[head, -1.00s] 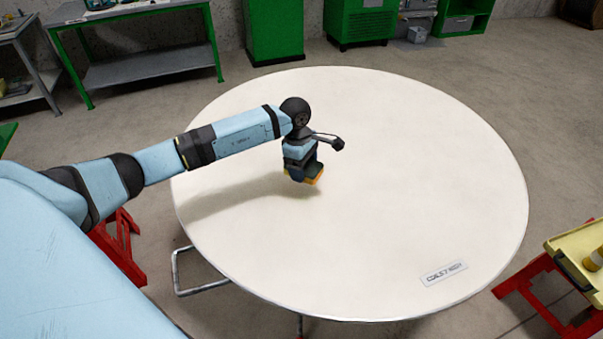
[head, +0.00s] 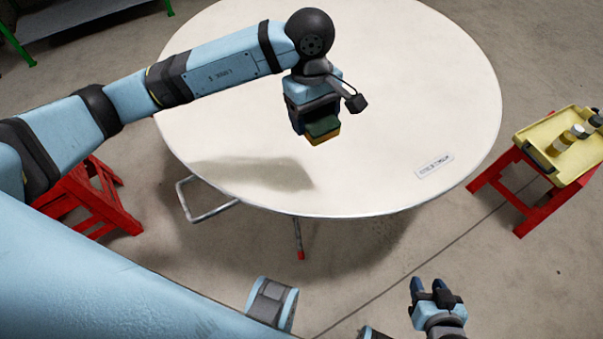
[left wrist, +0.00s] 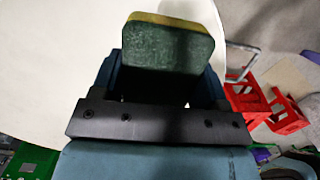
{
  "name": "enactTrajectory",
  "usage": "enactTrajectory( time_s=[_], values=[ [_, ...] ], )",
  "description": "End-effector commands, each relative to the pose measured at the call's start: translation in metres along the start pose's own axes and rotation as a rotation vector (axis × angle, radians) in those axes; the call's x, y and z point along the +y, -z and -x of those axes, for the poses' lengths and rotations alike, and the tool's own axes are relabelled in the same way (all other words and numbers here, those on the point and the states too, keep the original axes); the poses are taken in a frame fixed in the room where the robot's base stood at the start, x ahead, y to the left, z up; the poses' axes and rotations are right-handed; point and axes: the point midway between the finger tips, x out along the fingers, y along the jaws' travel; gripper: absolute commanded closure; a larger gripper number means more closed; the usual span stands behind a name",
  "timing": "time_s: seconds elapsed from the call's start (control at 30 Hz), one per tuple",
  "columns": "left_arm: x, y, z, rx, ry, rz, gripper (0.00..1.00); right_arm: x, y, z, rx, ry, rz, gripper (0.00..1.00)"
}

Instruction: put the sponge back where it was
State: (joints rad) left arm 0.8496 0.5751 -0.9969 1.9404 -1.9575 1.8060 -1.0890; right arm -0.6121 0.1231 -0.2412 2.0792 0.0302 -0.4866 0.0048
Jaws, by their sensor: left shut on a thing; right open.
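The sponge (head: 323,133), yellow with a dark green side, is held in my left gripper (head: 312,118) above the white round table (head: 420,110). In the left wrist view the green face of the sponge (left wrist: 163,44) sticks out between the two fingers, with a yellow rim along its top edge. The sponge is clear of the tabletop, and a shadow lies on the table to its left. My right gripper (head: 430,290) is open and empty, low in the picture, beyond the table's front edge and over the floor.
A small label plate (head: 434,166) lies on the table at the right; the visible tabletop is otherwise bare. A yellow tray (head: 545,162) with bottles sits on a red stand (head: 520,205) at the right. A red stool (head: 95,200) stands at the left.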

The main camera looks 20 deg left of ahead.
Motion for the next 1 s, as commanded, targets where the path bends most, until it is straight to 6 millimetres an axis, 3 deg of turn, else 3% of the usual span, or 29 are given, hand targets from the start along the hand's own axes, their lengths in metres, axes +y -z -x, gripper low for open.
enactTrajectory(
  time_s=[0.5,0.83,1.0],
  values=[
    [-0.001,0.018,-0.129,-0.003,0.003,0.001,0.58,0.003,0.004,-0.003,0.012,-0.004,0.005,0.57],
    [-0.001,0.023,-0.158,-0.002,0.002,0.001,0.58,0.001,0.003,-0.002,0.012,-0.002,0.006,0.57],
    [-0.001,0.027,-0.184,-0.002,0.002,0.002,0.58,0.001,-0.001,-0.002,0.008,-0.001,0.006,0.57]
  ],
)
